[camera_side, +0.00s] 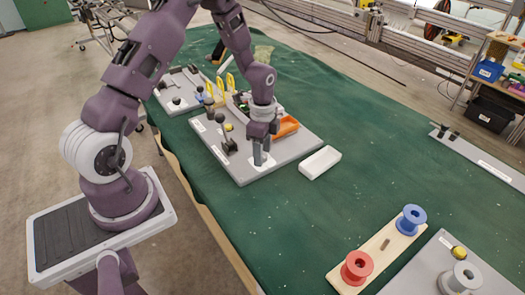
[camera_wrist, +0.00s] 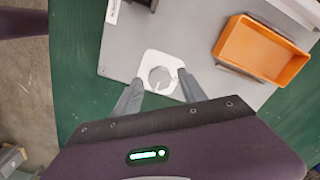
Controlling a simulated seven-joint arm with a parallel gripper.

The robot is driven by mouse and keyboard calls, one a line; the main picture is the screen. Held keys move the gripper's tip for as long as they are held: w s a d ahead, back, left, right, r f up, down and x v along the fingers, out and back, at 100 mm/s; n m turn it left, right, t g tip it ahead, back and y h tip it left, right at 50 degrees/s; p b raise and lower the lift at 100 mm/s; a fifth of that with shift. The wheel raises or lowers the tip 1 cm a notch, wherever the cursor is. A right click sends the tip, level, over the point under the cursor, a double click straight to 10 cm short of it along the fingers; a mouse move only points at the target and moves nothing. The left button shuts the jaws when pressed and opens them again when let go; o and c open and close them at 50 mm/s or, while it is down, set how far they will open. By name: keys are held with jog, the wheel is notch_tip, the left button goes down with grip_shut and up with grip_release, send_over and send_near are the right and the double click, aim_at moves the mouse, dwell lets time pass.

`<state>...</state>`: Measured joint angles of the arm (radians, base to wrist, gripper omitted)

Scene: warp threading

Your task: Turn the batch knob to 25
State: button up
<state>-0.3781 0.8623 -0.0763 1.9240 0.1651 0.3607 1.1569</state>
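The batch knob (camera_wrist: 160,76) is a small grey faceted knob with a light pointer mark near its lower edge. It sits on a white rounded dial plate (camera_wrist: 150,59) on the grey board (camera_wrist: 120,55). Its numbers are too small to read. My gripper (camera_wrist: 160,80) is open, pointing down, with one finger on each side of the knob. A gap shows between the fingers and the knob; I cannot tell if either touches it. In the side view my gripper (camera_side: 261,158) is low over the front part of the grey board and hides the knob.
An orange bin (camera_wrist: 262,50) lies close to the right of the knob. A white tray (camera_side: 320,162) lies beside the board on the green cloth (camera_side: 345,120). Levers with dark knobs (camera_side: 228,143) stand left of my gripper. Red (camera_side: 357,267) and blue (camera_side: 411,219) spools stand at the front right.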

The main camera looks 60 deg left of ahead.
grip_shut()
jog(key=shift+n, duration=0.3)
jog(key=n, duration=0.3)
jog(key=shift+n, duration=0.4)
jog(key=n, duration=1.3)
jog(key=shift+a, duration=0.1)
jog(key=shift+n, duration=0.4)
